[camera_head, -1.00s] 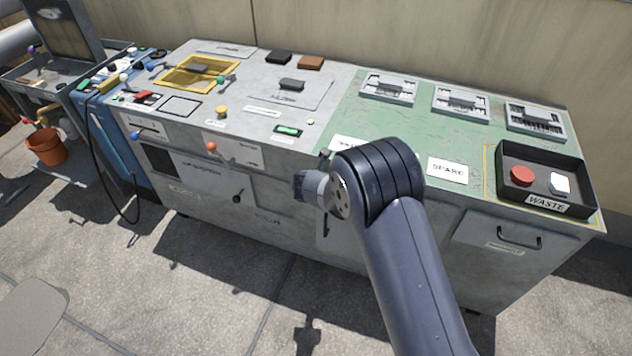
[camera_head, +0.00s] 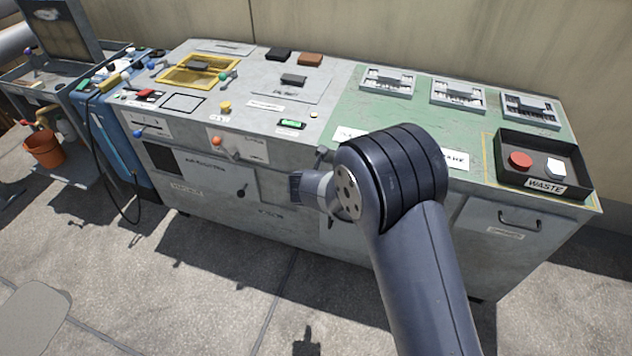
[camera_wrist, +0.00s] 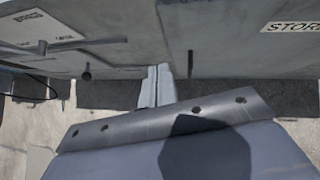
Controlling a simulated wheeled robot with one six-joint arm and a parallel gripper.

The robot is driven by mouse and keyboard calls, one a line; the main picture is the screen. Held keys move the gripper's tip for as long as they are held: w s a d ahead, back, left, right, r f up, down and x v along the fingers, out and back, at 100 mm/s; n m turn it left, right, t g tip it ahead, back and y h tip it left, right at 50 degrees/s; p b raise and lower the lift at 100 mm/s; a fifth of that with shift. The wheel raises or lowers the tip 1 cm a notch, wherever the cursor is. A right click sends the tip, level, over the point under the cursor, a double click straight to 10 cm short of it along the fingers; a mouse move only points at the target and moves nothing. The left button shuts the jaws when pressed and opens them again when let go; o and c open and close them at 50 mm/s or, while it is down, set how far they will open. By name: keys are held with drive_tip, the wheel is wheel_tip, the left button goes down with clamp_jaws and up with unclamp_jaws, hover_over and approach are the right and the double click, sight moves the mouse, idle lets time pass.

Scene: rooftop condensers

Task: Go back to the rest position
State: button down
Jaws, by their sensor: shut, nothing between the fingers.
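My gripper (camera_wrist: 157,80) shows in the wrist view as two pale fingers pressed together, with nothing between them. It points toward the front of the grey cabinet (camera_wrist: 230,35), whose doors fill the upper part of that view. In the head view my dark arm rises from the bottom right and bends in front of the cabinet (camera_head: 215,222).
A black waste tray (camera_head: 507,180) holds a red round piece (camera_head: 520,160) and a white piece (camera_head: 555,168). An orange-red knob (camera_head: 217,141) and a dark knob (camera_head: 241,193) stick out of the cabinet front. An orange bucket (camera_head: 43,150) stands left. The near paving is open.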

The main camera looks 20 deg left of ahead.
drive_tip(key=shift+a+v, duration=0.2)
drive_tip(key=shift+v, duration=0.9)
drive_tip(key=shift+a+v, duration=0.15)
drive_tip(key=shift+v, duration=1)
drive_tip(key=shift+s+f, duration=0.1)
